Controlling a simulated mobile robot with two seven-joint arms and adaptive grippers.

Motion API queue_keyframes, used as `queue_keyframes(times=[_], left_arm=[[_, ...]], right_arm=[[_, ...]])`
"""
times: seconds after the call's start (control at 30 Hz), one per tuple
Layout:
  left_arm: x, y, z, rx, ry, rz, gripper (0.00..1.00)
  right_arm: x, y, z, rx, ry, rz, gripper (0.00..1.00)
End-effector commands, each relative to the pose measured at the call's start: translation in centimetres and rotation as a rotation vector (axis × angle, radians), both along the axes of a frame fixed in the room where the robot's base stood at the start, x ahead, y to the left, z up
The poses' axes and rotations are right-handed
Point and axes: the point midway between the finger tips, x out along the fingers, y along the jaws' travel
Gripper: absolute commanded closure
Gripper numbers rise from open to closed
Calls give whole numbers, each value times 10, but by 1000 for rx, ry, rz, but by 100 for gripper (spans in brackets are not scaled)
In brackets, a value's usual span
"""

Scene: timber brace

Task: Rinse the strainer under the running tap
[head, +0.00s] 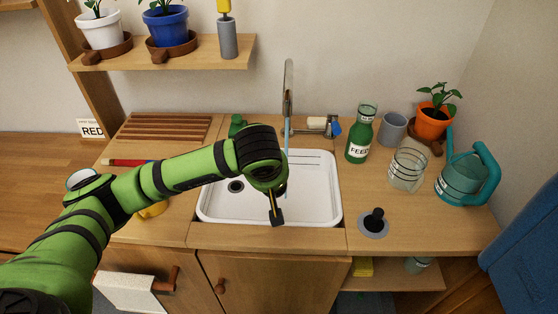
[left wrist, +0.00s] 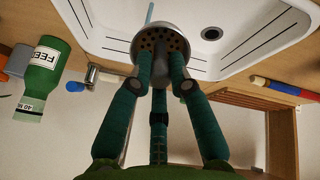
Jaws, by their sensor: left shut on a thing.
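My left gripper (head: 277,205) reaches over the white sink (head: 322,205) from the left. In the left wrist view my left gripper (left wrist: 160,72) is shut on the strainer (left wrist: 165,35), a round grey metal piece with dark holes. The head view mostly hides the strainer behind the gripper. The tap (head: 288,85) stands behind the sink, and a pale blue stream of water (head: 285,138) falls from it. In the left wrist view the stream (left wrist: 150,12) ends visually at the strainer's rim; I cannot tell whether it strikes the holes. My right gripper is not in view.
A grey disc with a black knob (head: 373,222) lies on the counter right of the sink. A green bottle (head: 360,135), glass jar (head: 407,167), teal jug (head: 462,178) and orange plant pot (head: 432,121) stand beyond. A slatted wooden rack (head: 165,127) lies left.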

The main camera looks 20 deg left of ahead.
Motion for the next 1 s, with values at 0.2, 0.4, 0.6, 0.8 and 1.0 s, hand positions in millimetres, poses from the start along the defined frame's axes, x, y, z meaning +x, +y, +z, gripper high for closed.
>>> queue_keyframes(times=[0.2,0.4,0.6,0.8,1.0], left_arm=[[0,0,0,0,-1,0,100],[0,0,0,0,-1,0,100],[-6,-1,7,0,-1,-2,100],[-21,-4,20,0,-3,-2,100],[-36,-7,32,0,-2,-3,100]], right_arm=[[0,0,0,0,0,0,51],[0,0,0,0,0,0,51],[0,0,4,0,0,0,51],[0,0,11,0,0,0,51],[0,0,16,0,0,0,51]])
